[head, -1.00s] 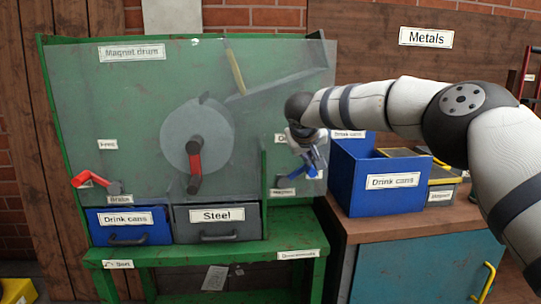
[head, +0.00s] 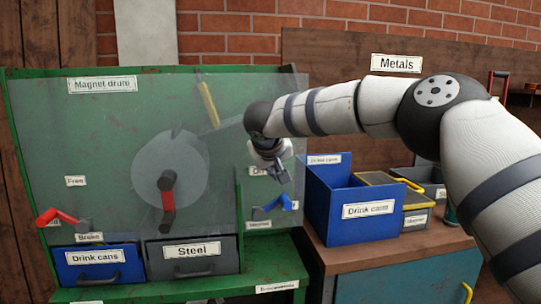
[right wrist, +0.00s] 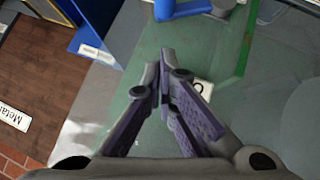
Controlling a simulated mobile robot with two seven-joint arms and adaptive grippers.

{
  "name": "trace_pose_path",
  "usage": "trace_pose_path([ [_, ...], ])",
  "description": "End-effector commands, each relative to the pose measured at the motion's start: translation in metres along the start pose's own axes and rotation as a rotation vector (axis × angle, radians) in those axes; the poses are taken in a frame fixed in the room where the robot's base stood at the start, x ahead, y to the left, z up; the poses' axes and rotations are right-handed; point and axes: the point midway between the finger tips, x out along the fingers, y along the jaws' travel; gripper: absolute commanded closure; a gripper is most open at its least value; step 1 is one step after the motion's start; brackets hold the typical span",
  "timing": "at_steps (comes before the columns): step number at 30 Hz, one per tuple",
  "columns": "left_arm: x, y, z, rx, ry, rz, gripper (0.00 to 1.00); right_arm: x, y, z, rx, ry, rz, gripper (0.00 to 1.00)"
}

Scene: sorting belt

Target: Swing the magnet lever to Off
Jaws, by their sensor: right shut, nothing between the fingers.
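The blue magnet lever (head: 277,204) sits at the lower right of the green magnet drum machine. Its handle points to the right and slightly up from its pivot, above a small label too blurred to read surely. My right gripper (head: 281,176) is shut and empty, a little above the lever and apart from it. In the right wrist view the shut fingers (right wrist: 164,62) lie over the green panel, with a blue part (right wrist: 185,8), apparently the lever, beyond the tips. A white label (right wrist: 203,87) beginning with "O" is partly hidden by a finger. My left gripper is not in view.
A clear guard covers the drum (head: 170,165). A red lever (head: 62,217) is at the far left, between labels Free and Brake. Drawers Drink cans (head: 98,276) and Steel (head: 192,267) sit below. A blue Drink cans bin (head: 340,220) stands close right of the lever.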

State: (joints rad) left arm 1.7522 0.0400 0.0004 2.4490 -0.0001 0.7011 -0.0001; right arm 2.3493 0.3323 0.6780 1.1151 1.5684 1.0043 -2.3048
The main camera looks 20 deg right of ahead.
Motion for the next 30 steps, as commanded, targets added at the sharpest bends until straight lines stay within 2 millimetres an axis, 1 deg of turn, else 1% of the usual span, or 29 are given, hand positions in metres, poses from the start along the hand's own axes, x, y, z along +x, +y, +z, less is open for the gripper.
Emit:
trace_pose_path([
  [1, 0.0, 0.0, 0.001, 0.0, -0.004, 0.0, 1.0, -0.01, -0.002, 0.002, -0.004, -0.004, -0.001, 1.0],
  [6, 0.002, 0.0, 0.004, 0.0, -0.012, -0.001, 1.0, -0.043, -0.005, 0.005, -0.006, -0.011, -0.001, 1.0],
  [9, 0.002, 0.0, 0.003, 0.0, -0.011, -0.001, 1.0, -0.058, -0.006, 0.005, -0.005, -0.013, -0.001, 1.0],
  [12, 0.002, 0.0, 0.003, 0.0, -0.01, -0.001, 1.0, -0.067, -0.006, 0.005, -0.005, -0.014, -0.002, 1.0],
  [16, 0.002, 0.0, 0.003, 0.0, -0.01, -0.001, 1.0, -0.071, -0.006, 0.005, -0.005, -0.015, 0.0, 1.0],
  [27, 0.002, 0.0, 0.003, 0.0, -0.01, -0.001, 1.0, -0.07, -0.006, 0.005, -0.005, -0.014, -0.001, 1.0],
  [29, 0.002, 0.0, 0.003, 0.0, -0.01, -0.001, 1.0, -0.066, -0.009, 0.009, -0.011, -0.014, 0.007, 1.0],
  [30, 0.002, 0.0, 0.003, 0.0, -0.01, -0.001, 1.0, -0.056, -0.014, 0.019, -0.018, -0.014, 0.021, 1.0],
])
